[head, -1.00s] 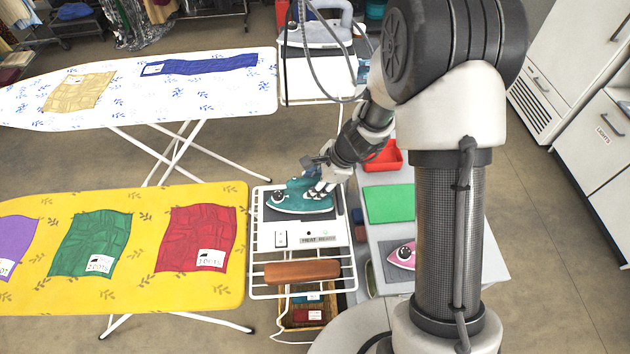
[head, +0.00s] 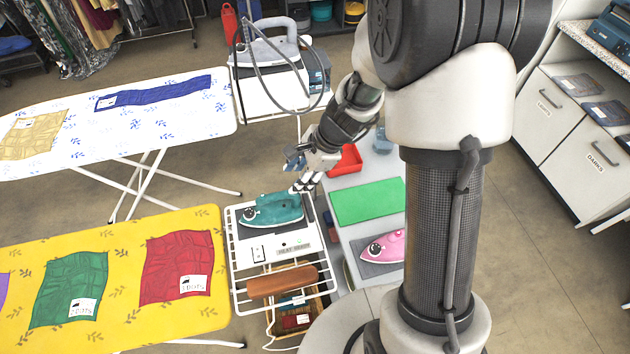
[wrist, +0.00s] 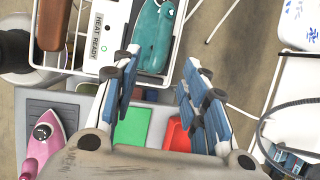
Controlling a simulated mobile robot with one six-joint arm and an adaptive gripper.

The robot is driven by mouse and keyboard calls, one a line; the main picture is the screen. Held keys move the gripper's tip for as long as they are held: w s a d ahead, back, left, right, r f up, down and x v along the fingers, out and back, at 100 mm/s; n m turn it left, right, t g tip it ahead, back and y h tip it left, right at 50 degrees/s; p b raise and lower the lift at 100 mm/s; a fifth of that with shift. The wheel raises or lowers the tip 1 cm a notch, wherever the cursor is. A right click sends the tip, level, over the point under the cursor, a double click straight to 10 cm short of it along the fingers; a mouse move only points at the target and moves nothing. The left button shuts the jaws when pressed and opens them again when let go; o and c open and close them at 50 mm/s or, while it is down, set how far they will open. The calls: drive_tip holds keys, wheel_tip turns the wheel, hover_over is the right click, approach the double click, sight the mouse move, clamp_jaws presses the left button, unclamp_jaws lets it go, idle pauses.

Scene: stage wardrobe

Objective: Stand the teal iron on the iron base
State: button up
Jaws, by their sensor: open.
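The teal iron (head: 272,211) lies on the dark pad of the white wire rack (head: 236,262), beside a panel marked HEAT READY. It also shows at the top of the wrist view (wrist: 152,38). My gripper (head: 303,184) is just above and to the right of the iron in the head view, apart from it. In the wrist view my gripper (wrist: 160,84) has its blue-padded fingers spread wide with nothing between them. I cannot tell for sure which surface is the iron base; the dark pad under the teal iron may be it.
A pink iron (head: 386,246) rests on a grey mat on the side table, near a green mat (head: 368,201) and a red tray (head: 346,160). A brown roll (head: 283,281) lies on the rack. A yellow ironing board (head: 120,225) stands left. A grey iron (head: 270,50) stands behind.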

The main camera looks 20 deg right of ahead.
drive_tip(key=s+r+n, duration=0.4)
drive_tip(key=r+n, duration=0.1)
drive_tip(key=r, duration=0.4)
drive_tip(key=s+d+r+n+t+h, duration=0.1)
drive_tip(key=s+d+r+n+h, duration=0.1)
drive_tip(key=s+r+n, duration=0.4)
drive_tip(key=s+d+r+n+t+h, duration=0.1)
drive_tip(key=s+r+n, duration=0.5)
drive_tip(key=s, duration=0.7)
drive_tip(key=shift+d+r+n+h, duration=0.15)
drive_tip(key=shift+d+n+h, duration=0.15)
drive_tip(key=shift+d+h, duration=0.7)
drive_tip(key=shift+w+d, duration=0.1)
drive_tip(key=shift+d, duration=0.1)
drive_tip(key=shift+f+b, duration=0.6)
drive_tip(key=shift+b, duration=0.05)
drive_tip(key=shift+c, duration=0.2)
